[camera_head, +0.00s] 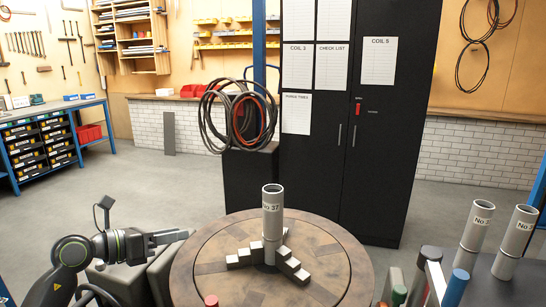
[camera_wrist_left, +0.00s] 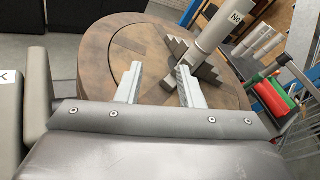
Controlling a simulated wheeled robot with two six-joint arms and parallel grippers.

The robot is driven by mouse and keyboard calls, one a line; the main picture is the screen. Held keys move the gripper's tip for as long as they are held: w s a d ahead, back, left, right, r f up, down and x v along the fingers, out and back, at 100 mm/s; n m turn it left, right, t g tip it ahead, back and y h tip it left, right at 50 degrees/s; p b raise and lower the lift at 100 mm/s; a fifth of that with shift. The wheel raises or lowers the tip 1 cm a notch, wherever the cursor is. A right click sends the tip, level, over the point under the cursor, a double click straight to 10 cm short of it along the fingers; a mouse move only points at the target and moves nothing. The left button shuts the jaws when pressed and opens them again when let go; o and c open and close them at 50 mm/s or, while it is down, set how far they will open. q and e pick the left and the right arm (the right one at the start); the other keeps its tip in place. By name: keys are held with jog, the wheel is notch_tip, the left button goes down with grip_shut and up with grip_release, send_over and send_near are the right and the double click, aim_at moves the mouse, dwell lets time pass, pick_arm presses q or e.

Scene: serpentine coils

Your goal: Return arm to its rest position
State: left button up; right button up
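My left gripper (camera_head: 172,237) reaches in from the left at the left edge of the round wooden table (camera_head: 205,266). In the left wrist view its two fingers (camera_wrist_left: 158,88) are spread wide apart with nothing between them. A grey tube marked No 37 (camera_head: 272,222) stands upright on the table among stepped grey metal blocks (camera_head: 290,264). The tube also shows in the left wrist view (camera_wrist_left: 213,33), apart from the fingers. My right gripper is in neither view.
Two more grey tubes (camera_head: 477,228) (camera_head: 514,240) stand on a dark surface at the right. Grey boxes (camera_head: 125,284) sit below my left arm. A black cabinet (camera_head: 372,150) and a stand with coiled cables (camera_head: 238,118) are behind the table. The floor at left is clear.

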pick_arm(q)
jog(key=s+a+r+n+t+y, duration=0.3)
jog(key=s+n+t, duration=0.4)
jog(key=n+t, duration=0.75)
jog(key=s+a+f+n+g+y, duration=0.55)
jog(key=f+n+y, duration=0.3)
jog(key=n, duration=0.25)
jog(key=s+a+f+n+g+y, duration=0.6)
jog(key=f+n, duration=0.3)
jog(key=n, duration=0.3)
jog(key=s+d+f+n+g+h, duration=0.25)
jog(key=s+f+g, duration=0.35)
jog(key=s, duration=0.4)
jog(key=s+d+f+n+g+h, duration=0.2)
jog(key=s+d+f+g, duration=0.2)
jog(key=s+f, duration=0.5)
notch_tip(320, 180, down, 23)
jog(key=a, duration=0.2)
jog(key=s+d+f+g, duration=0.2)
jog(key=s+f, duration=1.4)
jog(key=f, duration=0.1)
